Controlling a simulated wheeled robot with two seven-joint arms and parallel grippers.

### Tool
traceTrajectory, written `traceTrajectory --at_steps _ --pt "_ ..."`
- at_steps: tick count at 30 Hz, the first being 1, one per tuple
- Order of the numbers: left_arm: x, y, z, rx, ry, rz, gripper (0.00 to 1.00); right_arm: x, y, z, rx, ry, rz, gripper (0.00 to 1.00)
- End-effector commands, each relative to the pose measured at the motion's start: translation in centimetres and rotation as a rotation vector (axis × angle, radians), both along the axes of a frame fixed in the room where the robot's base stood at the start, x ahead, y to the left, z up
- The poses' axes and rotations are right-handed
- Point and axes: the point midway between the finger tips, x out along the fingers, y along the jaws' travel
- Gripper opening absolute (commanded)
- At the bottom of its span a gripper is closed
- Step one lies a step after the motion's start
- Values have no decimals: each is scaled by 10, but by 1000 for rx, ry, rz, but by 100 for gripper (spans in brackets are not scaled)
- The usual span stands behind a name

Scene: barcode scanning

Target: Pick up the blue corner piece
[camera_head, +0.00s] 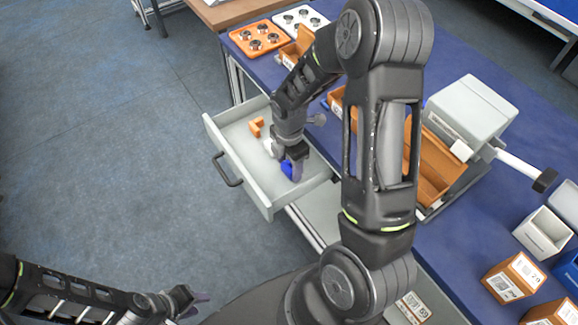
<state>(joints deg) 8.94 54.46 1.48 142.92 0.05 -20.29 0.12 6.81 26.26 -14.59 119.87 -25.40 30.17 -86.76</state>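The blue corner piece (287,168) lies in the open grey drawer (237,168), toward its right side, partly hidden by my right gripper. My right gripper (294,170) reaches down into the drawer with its fingers right at the blue piece. I cannot tell whether they are closed on it. An orange corner piece (257,127) lies at the back of the drawer. A white piece (270,147) shows beside my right wrist. My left gripper (200,301) is low at the lower left, away from the drawer, empty, its fingers apart.
The blue-topped table (440,262) holds an orange tray (259,38) and a white tray (301,20) with round parts. A grey machine (470,108) with a lever stands right of my arm. Labelled orange boxes (514,278) sit lower right. The floor at left is clear.

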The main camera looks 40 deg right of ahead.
Motion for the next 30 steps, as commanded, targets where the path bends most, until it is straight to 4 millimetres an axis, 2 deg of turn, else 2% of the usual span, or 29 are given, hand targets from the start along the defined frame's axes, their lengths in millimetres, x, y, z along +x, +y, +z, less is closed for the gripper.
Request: traceTrajectory --at_steps 2,18,26,30 --pt "0 0 0 0 0 0 34 0 0 0 0 0 0 50" --pt "0 0 0 0 0 0 34 0 0 0 0 0 0 6" --pt "0 0 0 0 0 0 34 0 0 1 0 -1 0 5" --pt "0 0 -1 0 0 0 34 1 0 10 0 -2 0 5"
